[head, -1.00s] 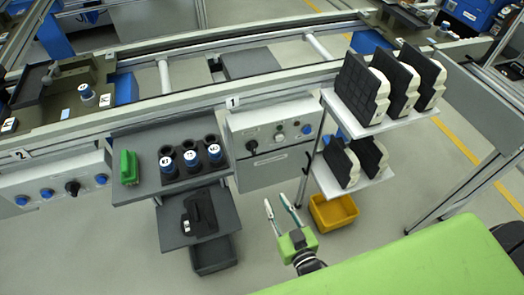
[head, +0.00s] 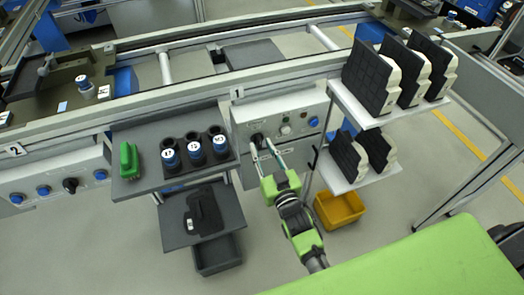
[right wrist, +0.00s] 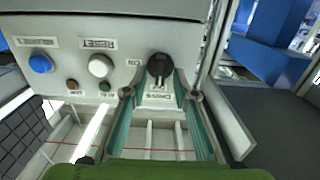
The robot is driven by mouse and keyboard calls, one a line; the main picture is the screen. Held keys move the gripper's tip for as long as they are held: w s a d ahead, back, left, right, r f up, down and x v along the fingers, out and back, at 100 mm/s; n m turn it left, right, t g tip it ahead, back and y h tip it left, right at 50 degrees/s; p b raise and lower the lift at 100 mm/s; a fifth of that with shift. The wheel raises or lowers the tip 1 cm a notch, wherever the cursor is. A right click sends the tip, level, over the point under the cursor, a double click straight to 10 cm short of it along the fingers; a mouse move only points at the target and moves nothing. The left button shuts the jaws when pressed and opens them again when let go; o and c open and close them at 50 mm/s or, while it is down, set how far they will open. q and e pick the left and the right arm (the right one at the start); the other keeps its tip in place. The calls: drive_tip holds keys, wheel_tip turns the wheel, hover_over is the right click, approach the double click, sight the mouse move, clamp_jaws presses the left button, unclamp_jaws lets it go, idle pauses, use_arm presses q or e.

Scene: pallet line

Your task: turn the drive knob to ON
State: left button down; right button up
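The drive knob (head: 257,139) is a black rotary knob on the front of the grey control box (head: 283,111). In the right wrist view the knob (right wrist: 160,68) sits above an upside-down DRIVE label, with an upside-down ON label to its left. Its handle looks roughly upright in that view. My right gripper (head: 261,144) is open, its two teal fingers pointing at the box. In the wrist view the fingertips (right wrist: 160,95) are either side of the knob and just short of it, with gaps on both sides. My left gripper is not in view.
Beside the knob are a white button (right wrist: 100,66) and a blue button (right wrist: 41,64). A shelf with blue-capped cups (head: 194,150) stands left of the box. A rack with black-faced blocks (head: 372,78) stands right, above a yellow bin (head: 340,208).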

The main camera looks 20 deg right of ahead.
drive_tip(key=shift+w, duration=0.4)
clamp_jaws()
